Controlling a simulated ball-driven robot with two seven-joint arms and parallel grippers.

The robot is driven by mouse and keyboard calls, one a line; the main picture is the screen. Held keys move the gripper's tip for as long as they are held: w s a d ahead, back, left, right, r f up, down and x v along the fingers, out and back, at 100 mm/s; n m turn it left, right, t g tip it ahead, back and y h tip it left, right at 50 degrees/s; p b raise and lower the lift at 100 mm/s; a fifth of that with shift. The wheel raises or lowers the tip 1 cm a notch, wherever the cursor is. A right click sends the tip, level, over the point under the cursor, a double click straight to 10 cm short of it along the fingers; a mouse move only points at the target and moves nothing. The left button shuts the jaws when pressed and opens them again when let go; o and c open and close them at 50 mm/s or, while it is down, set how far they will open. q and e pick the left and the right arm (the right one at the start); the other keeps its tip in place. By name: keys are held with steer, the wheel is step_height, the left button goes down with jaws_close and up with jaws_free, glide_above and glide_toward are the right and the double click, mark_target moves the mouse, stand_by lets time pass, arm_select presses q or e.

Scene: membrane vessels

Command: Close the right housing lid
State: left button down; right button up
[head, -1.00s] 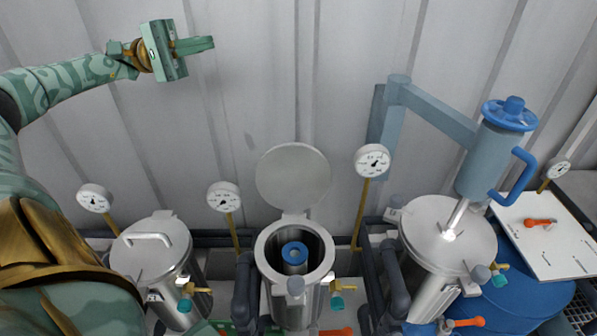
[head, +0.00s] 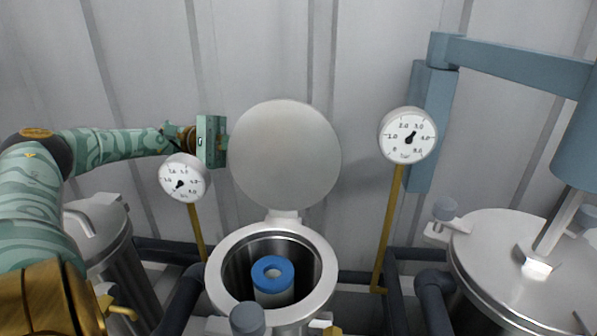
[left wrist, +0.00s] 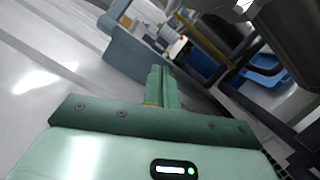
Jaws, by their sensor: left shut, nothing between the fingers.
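The open housing lid (head: 285,153) is a round pale grey disc. It stands raised on its hinge behind the open steel housing (head: 219,265) in the middle of the head view. A blue-topped cylinder (head: 261,283) with a central hole shows inside the housing. My left gripper (head: 227,143) is at the lid's left edge, pointing right. Its fingertips seem to pass behind the lid, partly hidden; I cannot tell whether they touch it. In the left wrist view its fingers (left wrist: 163,85) are together and hold nothing. My right gripper is not in view.
A gauge (head: 184,178) on a yellow stem stands just in front of my left gripper. Another gauge (head: 408,135) and a blue-grey post (head: 433,120) are right of the lid. A closed vessel (head: 500,265) stands at right, another (head: 100,225) at left. The corrugated wall is behind.

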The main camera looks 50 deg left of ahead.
arm_select(q)
steer(key=w+d+r+p, duration=0.1)
steer(key=d+r+p, duration=0.1)
steer(key=d, duration=0.9)
steer(key=shift+w+p, duration=0.35)
steer(key=shift+p, duration=0.25)
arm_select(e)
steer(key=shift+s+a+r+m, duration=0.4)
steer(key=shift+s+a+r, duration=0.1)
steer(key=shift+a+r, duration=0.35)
arm_select(q)
steer(key=shift+d+r, duration=0.1)
steer(key=shift+d, duration=0.05)
